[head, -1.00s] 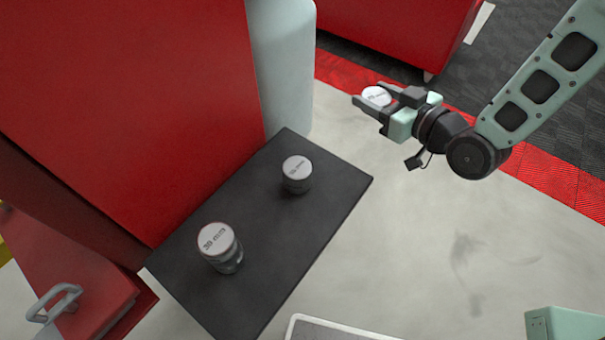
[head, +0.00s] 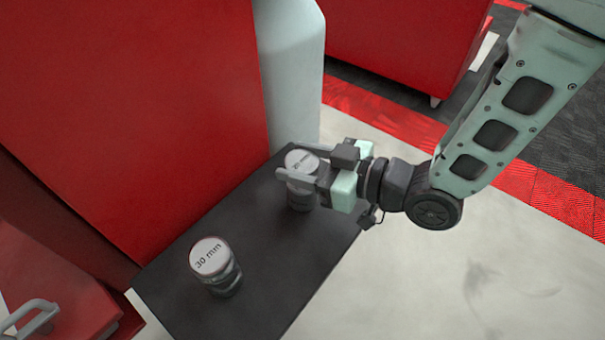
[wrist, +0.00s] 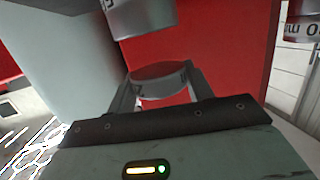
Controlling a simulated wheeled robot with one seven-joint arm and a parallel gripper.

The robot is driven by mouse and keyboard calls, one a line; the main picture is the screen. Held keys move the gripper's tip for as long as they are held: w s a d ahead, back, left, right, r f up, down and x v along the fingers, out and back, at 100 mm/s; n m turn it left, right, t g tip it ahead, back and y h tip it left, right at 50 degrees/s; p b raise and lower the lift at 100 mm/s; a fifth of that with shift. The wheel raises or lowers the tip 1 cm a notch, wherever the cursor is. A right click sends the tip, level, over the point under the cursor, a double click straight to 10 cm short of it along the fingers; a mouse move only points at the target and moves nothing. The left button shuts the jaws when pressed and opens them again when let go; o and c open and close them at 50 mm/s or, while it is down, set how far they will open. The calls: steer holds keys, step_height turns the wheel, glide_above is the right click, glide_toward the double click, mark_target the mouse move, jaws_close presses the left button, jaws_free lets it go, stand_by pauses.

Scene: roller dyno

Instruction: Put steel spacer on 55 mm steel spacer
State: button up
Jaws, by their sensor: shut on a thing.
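My gripper (head: 287,162) is shut on a short steel spacer (head: 302,161) with a pale top that seems to read "20 mm". The held spacer (wrist: 160,85) also shows between the fingers in the wrist view, which looks upside down. A standing steel spacer (head: 300,200) is directly below it on the dark bench, partly hidden by my gripper. I take it as the 55 mm one; its label is hidden in the head view. In the wrist view this standing spacer (wrist: 140,18) shows at the top, with a gap between it and the held one.
Another steel cylinder (head: 215,266) marked "30 mm" stands nearer on the dark bench (head: 262,283). It partly shows at the wrist view's right edge (wrist: 301,28). A red cabinet (head: 130,110) and a pale column (head: 290,75) stand close behind the bench.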

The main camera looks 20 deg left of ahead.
steer(key=shift+f, duration=1.55)
steer(key=shift+f+b, duration=0.15)
steer(key=shift+b, duration=0.15)
steer(key=o, duration=1.1)
